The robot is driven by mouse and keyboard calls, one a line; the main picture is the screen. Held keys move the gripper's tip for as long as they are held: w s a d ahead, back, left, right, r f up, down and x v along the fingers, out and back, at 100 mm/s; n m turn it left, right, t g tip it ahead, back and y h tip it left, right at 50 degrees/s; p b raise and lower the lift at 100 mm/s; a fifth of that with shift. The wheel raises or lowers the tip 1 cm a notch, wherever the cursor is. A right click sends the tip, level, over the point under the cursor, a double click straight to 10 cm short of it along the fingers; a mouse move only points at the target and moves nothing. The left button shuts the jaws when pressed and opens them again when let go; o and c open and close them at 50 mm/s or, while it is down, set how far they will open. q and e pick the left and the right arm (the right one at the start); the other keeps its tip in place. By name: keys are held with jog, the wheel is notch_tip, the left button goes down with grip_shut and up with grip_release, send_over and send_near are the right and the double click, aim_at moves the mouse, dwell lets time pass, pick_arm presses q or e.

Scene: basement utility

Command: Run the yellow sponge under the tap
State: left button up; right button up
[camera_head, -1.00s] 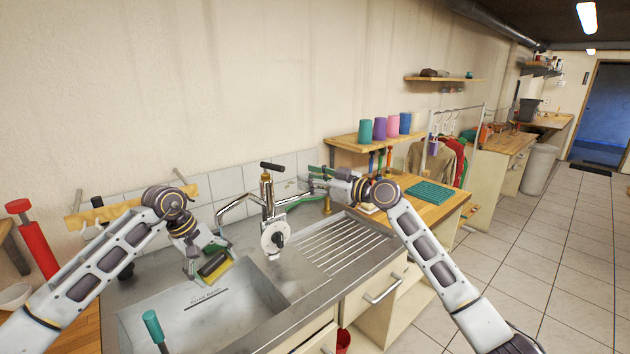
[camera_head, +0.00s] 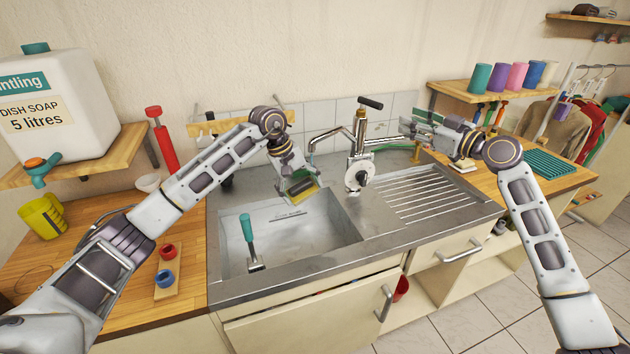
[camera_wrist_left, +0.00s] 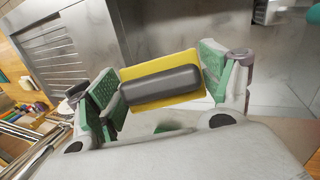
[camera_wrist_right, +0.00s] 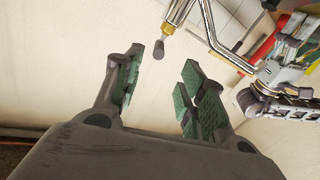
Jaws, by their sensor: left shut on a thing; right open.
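My left gripper (camera_head: 300,187) is shut on the yellow sponge (camera_head: 307,193) and holds it over the back of the steel sink basin (camera_head: 325,235). In the left wrist view the sponge (camera_wrist_left: 188,62) sits between green finger pads, with a dark grey bar across its face. The tap (camera_head: 354,150) stands behind the basin. Its spout (camera_head: 318,137) reaches left, above and behind the sponge. Its black-gripped lever (camera_head: 371,103) is on top. I cannot see any water running. My right gripper (camera_head: 408,128) is open and empty, right of the tap; its pads also show in the right wrist view (camera_wrist_right: 163,72).
A ribbed drainer (camera_head: 425,195) lies to the right. A soap canister (camera_head: 55,105), a red bottle-shaped thing (camera_head: 160,140) and a yellow cup (camera_head: 42,217) are at left. Several cups (camera_head: 515,76) stand on a shelf.

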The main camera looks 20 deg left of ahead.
jog(key=n+t+h, duration=0.2)
jog(key=n+h, duration=0.4)
send_near(380, 106)
jog(key=shift+w+f, duration=0.1)
jog(key=shift+w, duration=0.35)
dwell(0.8)
jog(key=shift+w, duration=0.1)
dwell(0.3)
jog(key=shift+a+x, duration=0.15)
jog(key=shift+x, duration=2.8)
jog(key=shift+a+x, duration=0.15)
jog(key=shift+x, duration=2.8)
